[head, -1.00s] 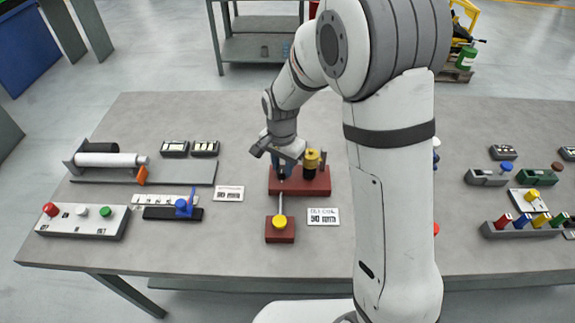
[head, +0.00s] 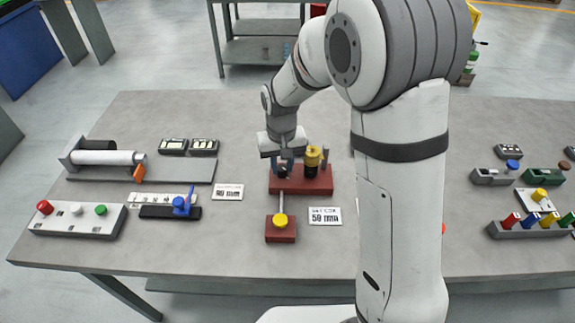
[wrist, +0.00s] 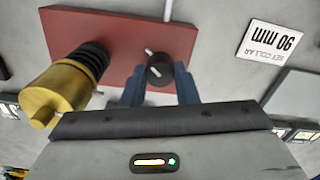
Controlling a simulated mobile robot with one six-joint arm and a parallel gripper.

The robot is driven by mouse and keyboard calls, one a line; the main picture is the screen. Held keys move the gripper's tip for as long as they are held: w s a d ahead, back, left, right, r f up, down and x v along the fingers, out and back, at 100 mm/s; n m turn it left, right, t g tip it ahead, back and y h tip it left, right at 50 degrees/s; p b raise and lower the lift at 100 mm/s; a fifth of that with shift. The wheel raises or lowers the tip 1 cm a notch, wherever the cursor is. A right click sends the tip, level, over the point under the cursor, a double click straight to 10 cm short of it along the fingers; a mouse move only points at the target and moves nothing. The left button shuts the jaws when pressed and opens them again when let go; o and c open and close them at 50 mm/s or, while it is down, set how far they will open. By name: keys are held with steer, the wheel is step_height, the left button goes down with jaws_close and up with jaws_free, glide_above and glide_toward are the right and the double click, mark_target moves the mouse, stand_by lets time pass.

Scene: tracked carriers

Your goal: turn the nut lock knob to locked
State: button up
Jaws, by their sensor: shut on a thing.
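A small black knob (wrist: 159,70) with a white pointer line sits on a dark red base plate (wrist: 105,38). In the wrist view the pointer lies on a slant. My gripper (wrist: 158,82) has its two blue fingers on either side of the knob and is shut on it. In the head view my gripper (head: 284,168) comes down from above onto the red block, and the fingers partly hide the knob (head: 283,172). No locked or unlocked marking by the knob is readable.
A yellow-topped black post (head: 313,160) stands close to the right of my gripper in the head view. A rod runs forward to a smaller red block with a yellow knob (head: 281,221). Labels (head: 325,216) lie nearby.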

mark_target(282, 168)
steer(key=n, duration=0.3)
steer(key=n+b, duration=0.1)
steer(key=shift+s+f+n, duration=0.25)
steer(key=shift+n, duration=0.05)
steer(key=shift+d+n, duration=0.1)
steer(key=shift+n, duration=1.8)
steer(key=o, duration=1)
steer(key=shift+w+r, duration=0.1)
steer(key=shift+r, duration=0.1)
step_height(282, 168, up, 8)
steer(key=shift+f+b, duration=0.1)
steer(key=shift+b, duration=0.2)
